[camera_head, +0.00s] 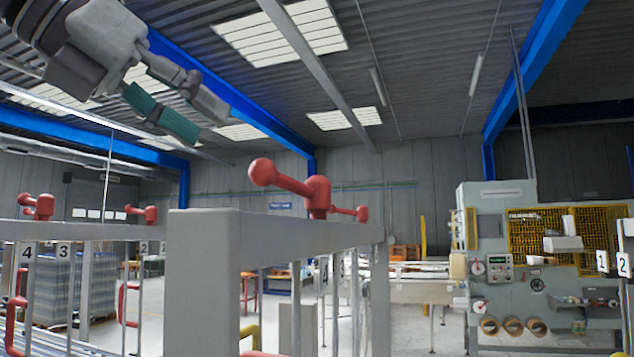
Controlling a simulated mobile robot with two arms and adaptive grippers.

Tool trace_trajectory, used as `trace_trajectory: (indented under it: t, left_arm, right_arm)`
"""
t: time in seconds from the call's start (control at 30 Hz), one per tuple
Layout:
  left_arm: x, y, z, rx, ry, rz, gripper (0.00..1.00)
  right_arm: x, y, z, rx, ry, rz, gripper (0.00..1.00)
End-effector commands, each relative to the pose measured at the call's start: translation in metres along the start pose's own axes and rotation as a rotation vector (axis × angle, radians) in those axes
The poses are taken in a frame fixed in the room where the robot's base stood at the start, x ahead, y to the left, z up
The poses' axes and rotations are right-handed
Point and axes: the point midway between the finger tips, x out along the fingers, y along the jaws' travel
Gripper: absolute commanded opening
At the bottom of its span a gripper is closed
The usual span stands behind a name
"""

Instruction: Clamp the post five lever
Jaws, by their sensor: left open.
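The nearest red lever (317,192) sits on top of a grey post and frame (205,270) in the middle, its ball-ended handle pointing left and slightly up. More red levers stand farther off: one at the far left (40,206), one left of centre (143,214), and one just behind the nearest (350,212). I see no number five, so I cannot tell which is the post five lever. My left gripper (207,122) is at the upper left, above and left of the nearest lever. It is open, empty and touches no lever. My right gripper is not in view.
Number plates 4 (27,252), 3 (64,250) and 2 (144,247) mark posts at the left. Plates 1 and 2 (622,264) stand at the right edge. A grey-green machine (490,250) with yellow mesh stands at the right. The air around the nearest lever looks clear.

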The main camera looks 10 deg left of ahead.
Motion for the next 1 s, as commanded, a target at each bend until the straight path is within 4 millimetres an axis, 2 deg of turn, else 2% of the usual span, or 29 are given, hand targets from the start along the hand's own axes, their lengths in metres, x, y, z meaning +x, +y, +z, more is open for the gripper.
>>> trace_trajectory:
  t: [0.07, 0.17, 0.33, 0.5, 0.7, 0.83, 1.0]
  left_arm:
    - [0.000, 0.000, 0.001, 0.002, -0.003, 0.011, 0.43]
    - [0.011, 0.000, 0.001, 0.003, -0.001, 0.010, 0.43]
    - [0.043, 0.000, 0.003, 0.002, 0.002, 0.009, 0.43]
    - [0.080, 0.000, 0.003, 0.003, 0.001, 0.007, 0.43]
    - [0.115, 0.000, 0.003, 0.003, 0.000, 0.006, 0.43]
    - [0.128, 0.000, 0.002, 0.002, -0.002, 0.006, 0.43]
    - [0.135, 0.000, 0.001, 0.003, -0.003, 0.005, 0.43]
  right_arm:
    - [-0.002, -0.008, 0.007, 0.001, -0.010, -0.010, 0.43]
    - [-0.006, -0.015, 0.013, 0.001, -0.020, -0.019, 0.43]
    - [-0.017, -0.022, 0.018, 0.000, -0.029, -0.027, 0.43]
    - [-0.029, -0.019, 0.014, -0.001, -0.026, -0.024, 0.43]
    - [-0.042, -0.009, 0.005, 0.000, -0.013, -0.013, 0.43]
    - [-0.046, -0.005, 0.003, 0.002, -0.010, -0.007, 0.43]
    - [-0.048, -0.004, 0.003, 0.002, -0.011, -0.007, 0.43]
